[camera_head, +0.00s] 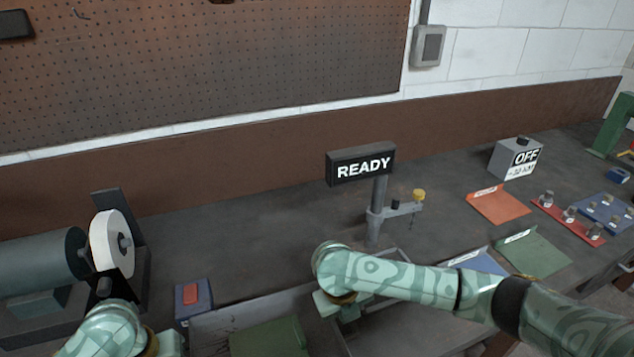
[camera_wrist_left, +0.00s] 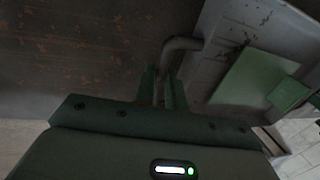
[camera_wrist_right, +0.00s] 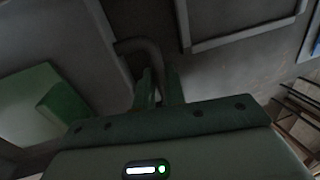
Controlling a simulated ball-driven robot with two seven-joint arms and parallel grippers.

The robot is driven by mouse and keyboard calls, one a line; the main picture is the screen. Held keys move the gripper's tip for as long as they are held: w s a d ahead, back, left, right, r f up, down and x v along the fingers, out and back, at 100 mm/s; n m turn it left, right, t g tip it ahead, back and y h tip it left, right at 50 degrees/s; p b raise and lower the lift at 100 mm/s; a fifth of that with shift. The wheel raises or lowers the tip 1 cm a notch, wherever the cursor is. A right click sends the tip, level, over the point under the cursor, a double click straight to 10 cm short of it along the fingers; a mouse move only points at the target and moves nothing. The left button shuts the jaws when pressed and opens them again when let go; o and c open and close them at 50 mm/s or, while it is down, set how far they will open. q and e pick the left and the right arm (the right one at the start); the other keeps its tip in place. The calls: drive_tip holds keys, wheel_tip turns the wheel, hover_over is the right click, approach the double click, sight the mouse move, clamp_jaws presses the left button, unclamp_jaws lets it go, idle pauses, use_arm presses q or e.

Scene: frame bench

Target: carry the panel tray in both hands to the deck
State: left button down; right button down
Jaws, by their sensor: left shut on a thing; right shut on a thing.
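The grey panel tray (camera_head: 250,306) is at the bottom of the head view, with a green panel (camera_head: 270,338) lying in it; its near part is cut off. My left gripper (camera_head: 168,346) is at its left side, partly out of frame. In the left wrist view its fingers (camera_wrist_left: 166,90) are shut on the tray's bent handle (camera_wrist_left: 185,44). My right gripper (camera_head: 330,305) is at the tray's right side. In the right wrist view its fingers (camera_wrist_right: 157,88) are shut on the other handle (camera_wrist_right: 133,46). I cannot tell which surface is the deck.
A blue box with a red top (camera_head: 193,298) stands close to the tray's left corner. A READY sign (camera_head: 361,166) stands on a post behind my right arm.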

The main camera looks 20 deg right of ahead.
use_arm(q)
drive_tip(key=shift+f+b, duration=0.3)
drive_tip(key=shift+f, duration=0.3)
use_arm(e)
drive_tip(key=shift+f, duration=0.6)
use_arm(q)
drive_tip(key=c, duration=1.5)
unclamp_jaws()
drive_tip(key=shift+r, duration=0.25)
use_arm(e)
drive_tip(key=c, duration=1.5)
unclamp_jaws()
drive_tip(key=shift+r, duration=0.2)
use_arm(q)
drive_tip(key=shift+o, duration=0.2)
drive_tip(key=shift+p, duration=0.3)
use_arm(e)
drive_tip(key=shift+o, duration=0.2)
drive_tip(key=shift+r, duration=0.2)
use_arm(q)
wheel_tip(320, 180, up, 12)
drive_tip(key=a, duration=0.2)
drive_tip(key=shift+s, duration=0.3)
use_arm(e)
drive_tip(key=v, duration=1.1)
drive_tip(key=shift+r, duration=0.35)
